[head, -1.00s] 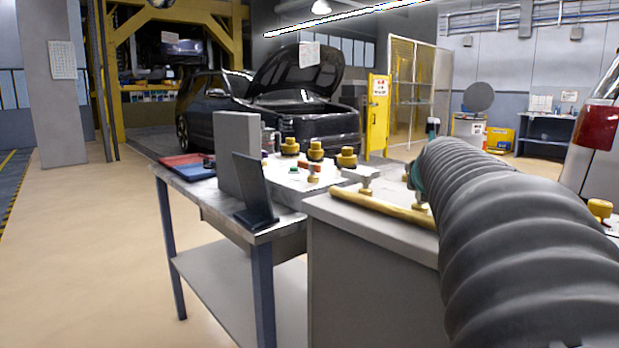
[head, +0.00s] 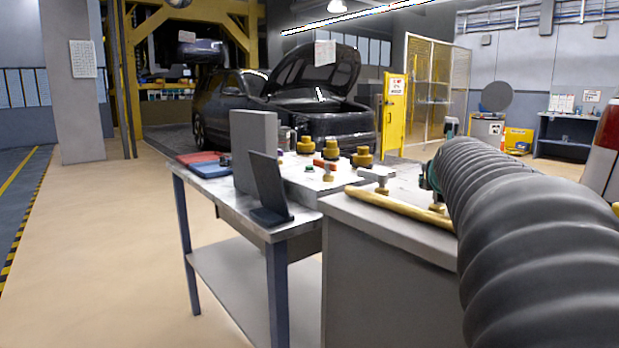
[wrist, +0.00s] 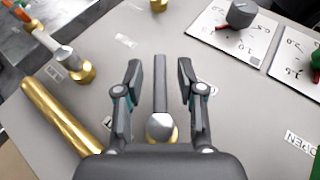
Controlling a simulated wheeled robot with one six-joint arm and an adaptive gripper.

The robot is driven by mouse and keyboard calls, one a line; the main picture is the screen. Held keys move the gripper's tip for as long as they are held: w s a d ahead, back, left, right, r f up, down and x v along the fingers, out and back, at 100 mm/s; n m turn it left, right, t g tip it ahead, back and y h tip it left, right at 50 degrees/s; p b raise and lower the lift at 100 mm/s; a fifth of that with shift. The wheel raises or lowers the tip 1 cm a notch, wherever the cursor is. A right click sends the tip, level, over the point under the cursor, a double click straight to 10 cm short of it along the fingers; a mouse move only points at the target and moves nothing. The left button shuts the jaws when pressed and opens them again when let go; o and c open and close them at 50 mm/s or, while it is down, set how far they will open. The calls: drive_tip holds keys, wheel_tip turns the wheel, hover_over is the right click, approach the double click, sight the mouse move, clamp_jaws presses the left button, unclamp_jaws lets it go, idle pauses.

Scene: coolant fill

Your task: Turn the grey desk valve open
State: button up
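The grey desk valve (wrist: 160,85) is in the middle of the wrist view. Its dark grey lever stands between my fingers, with a pale rounded hub and a bit of brass at its near end. My gripper (wrist: 159,75) is open, one finger on each side of the lever, with a gap visible on both sides. An OPEN label (wrist: 301,143) lies on the desk to the right. A partly hidden label ending in T (wrist: 109,124) is left of the valve. In the head view my black ribbed arm sleeve hides the grey valve and most of the gripper.
A brass pipe (wrist: 62,112) and a silver-and-brass valve (wrist: 75,63) lie left of my gripper. A grey knob (wrist: 241,14) on a white dial plate is at upper right. A workbench (head: 300,236) with a grey upright panel (head: 253,150) stands left of the desk.

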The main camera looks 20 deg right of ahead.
drive_tip(key=shift+v, duration=3.8)
